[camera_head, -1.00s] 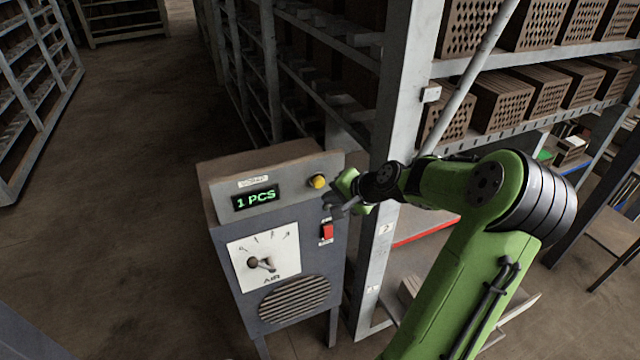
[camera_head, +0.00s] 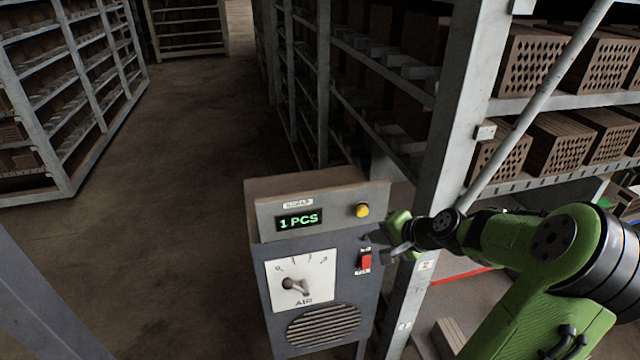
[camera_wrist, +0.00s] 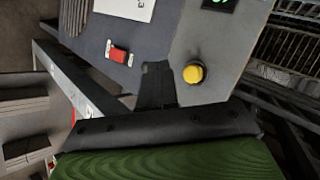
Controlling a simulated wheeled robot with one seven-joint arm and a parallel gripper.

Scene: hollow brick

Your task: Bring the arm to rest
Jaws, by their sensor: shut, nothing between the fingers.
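My gripper (camera_head: 388,243) is at the end of my green arm, just right of the control box, near its red switch and yellow button. In the wrist view my gripper (camera_wrist: 158,82) shows its dark fingers shut together with nothing between them, in front of the box. The yellow button (camera_head: 362,210) lies to the right of them in the wrist view (camera_wrist: 193,74), and the red switch (camera_head: 366,261) to the left (camera_wrist: 118,55). Whether the fingers touch the box I cannot tell.
The grey control box (camera_head: 258,290) has a green display (camera_head: 298,221) reading "1 PCS" and an AIR dial (camera_head: 301,281). A grey rack post (camera_head: 447,130) stands close to my arm. Shelves (camera_head: 560,100) of hollow bricks are at right. The aisle (camera_head: 190,130) at left is clear.

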